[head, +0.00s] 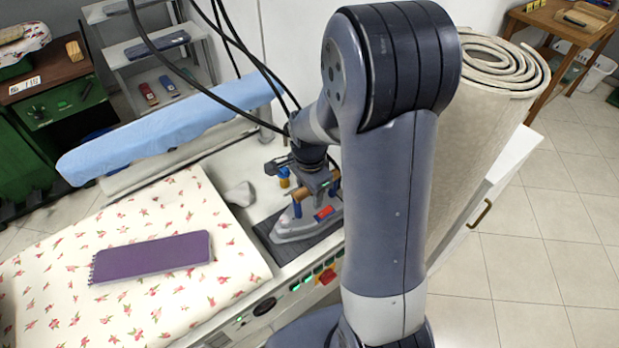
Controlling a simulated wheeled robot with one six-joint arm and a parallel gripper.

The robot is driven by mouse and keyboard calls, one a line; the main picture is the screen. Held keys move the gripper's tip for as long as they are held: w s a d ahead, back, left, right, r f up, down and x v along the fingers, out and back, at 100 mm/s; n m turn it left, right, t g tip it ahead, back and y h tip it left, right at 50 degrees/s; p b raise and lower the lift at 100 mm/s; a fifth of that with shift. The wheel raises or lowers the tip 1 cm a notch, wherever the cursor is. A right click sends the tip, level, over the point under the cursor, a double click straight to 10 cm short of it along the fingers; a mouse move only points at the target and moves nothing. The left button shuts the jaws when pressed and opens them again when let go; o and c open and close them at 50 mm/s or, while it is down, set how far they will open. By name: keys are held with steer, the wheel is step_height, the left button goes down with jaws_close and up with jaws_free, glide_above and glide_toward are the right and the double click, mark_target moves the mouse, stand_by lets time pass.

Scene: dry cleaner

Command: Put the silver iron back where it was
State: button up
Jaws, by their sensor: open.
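The silver iron (305,228) sits flat on a dark ribbed rest pad (270,233) at the right of the ironing table. It has a wooden handle (299,193) on blue posts and a red patch on its body. My gripper (315,184) is open, directly over the iron at its handle. The fingertips are small here and partly hidden by the wrist, so I cannot tell whether they touch the handle.
A floral ironing board (60,260) bears a purple notebook (152,256). A blue padded sleeve board (165,135) lies behind. A small orange-and-blue item (284,177) stands near the iron. Control buttons (308,278) line the front edge. A rolled carpet (470,130) stands right.

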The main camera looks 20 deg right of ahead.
step_height(320, 180, up, 12)
steer(key=shift+f+b, duration=0.1)
steer(key=shift+b, duration=0.2)
stand_by(2.0)
